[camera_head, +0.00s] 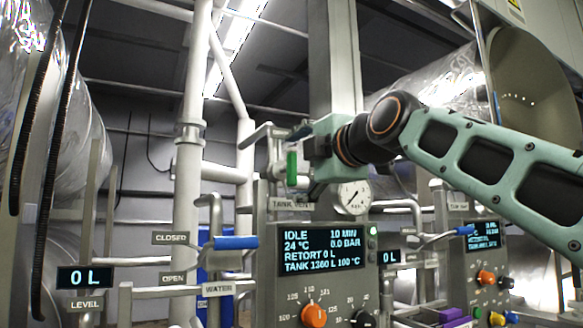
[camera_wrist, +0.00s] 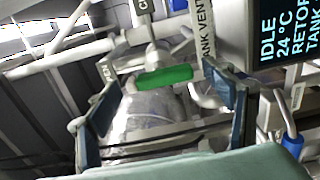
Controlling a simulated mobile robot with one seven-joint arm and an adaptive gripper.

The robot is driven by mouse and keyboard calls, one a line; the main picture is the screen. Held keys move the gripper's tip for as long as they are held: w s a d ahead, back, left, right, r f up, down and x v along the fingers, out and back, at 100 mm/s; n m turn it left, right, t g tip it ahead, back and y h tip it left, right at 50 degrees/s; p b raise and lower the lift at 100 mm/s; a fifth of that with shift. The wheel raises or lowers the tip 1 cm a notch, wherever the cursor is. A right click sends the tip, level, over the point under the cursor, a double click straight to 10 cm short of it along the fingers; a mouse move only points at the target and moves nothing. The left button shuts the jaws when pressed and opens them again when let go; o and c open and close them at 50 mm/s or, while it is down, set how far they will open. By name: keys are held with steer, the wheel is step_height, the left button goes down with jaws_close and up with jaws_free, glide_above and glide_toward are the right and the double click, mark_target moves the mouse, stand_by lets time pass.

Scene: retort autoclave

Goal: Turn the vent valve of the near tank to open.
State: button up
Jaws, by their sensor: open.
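The vent valve has a green handle (camera_head: 292,169), upright in the head view above the TANK VENT label (camera_head: 291,204). In the wrist view the handle (camera_wrist: 164,77) lies crosswise below the valve stem, between the fingers in the picture. My gripper (camera_wrist: 160,84) is open, with one finger on each side; no contact shows, and I cannot tell the depth between them. In the head view my gripper (camera_head: 306,160) is beside the valve, its fingers partly hidden. A partly hidden sign (camera_wrist: 143,10) starting with C stands near the stem; another small sign (camera_wrist: 109,70) is at the left.
The control panel (camera_head: 320,251) stands below, reading IDLE, with an orange knob (camera_head: 314,315) and a pressure gauge (camera_head: 354,197). A blue water lever (camera_head: 236,242) is at its left. White pipes (camera_head: 188,150) run close by on the left.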

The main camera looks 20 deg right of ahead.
steer(key=s, duration=1)
steer(key=shift+s+d, duration=0.15)
steer(key=shift+s, duration=0.1)
steer(key=a+f+m+g+p, duration=0.1)
steer(key=a+f+m+g, duration=0.35)
steer(key=f, duration=0.95)
steer(key=a+f+m+g, duration=0.2)
steer(key=a+f+m, duration=0.4)
steer(key=f, duration=0.8)
steer(key=s+a+f+m+g, duration=0.1)
steer(key=s+f+m+g, duration=0.2)
steer(key=f, duration=0.8)
steer(key=s+a+f+m+g, duration=0.2)
steer(key=s+f+m, duration=0.3)
steer(key=f, duration=0.7)
steer(key=shift+s+a+f+g+h+p, duration=0.3)
steer(key=shift+s+g+p, duration=0.15)
steer(key=shift+s, duration=0.6)
